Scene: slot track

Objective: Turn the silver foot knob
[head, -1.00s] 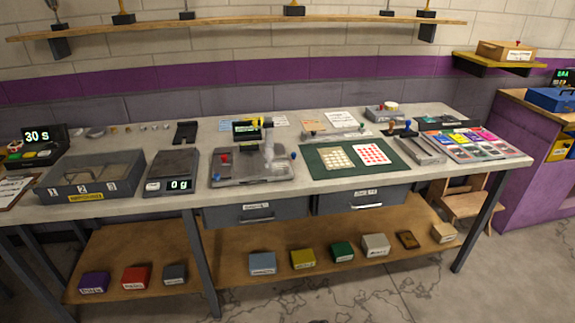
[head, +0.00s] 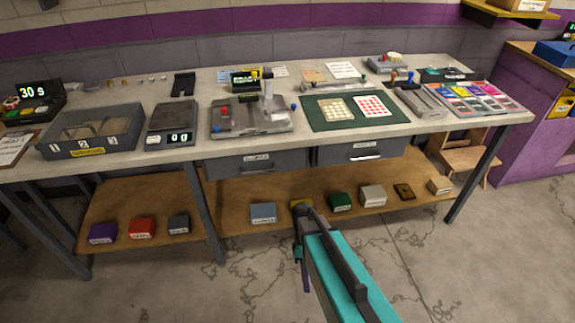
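I cannot pick out a silver foot knob for certain at this size. A grey bench fixture (head: 240,124) stands in the middle of the workbench, with an upright silver post (head: 268,98), a red knob (head: 224,111) and small blue knobs at its sides. My arm, teal and dark grey, reaches up from the bottom of the head view. Its dark far end (head: 303,222) shows in front of the lower shelf, below and apart from the bench top. My gripper's fingers cannot be made out there, nor anything held.
The workbench (head: 305,143) also carries a lidded grey box (head: 92,133), a scale (head: 170,124), a green mat (head: 328,122) and a colour card tray (head: 490,99). Drawers (head: 257,163) hang under its front edge. Several small boxes line the lower shelf (head: 190,200). The floor in front is clear.

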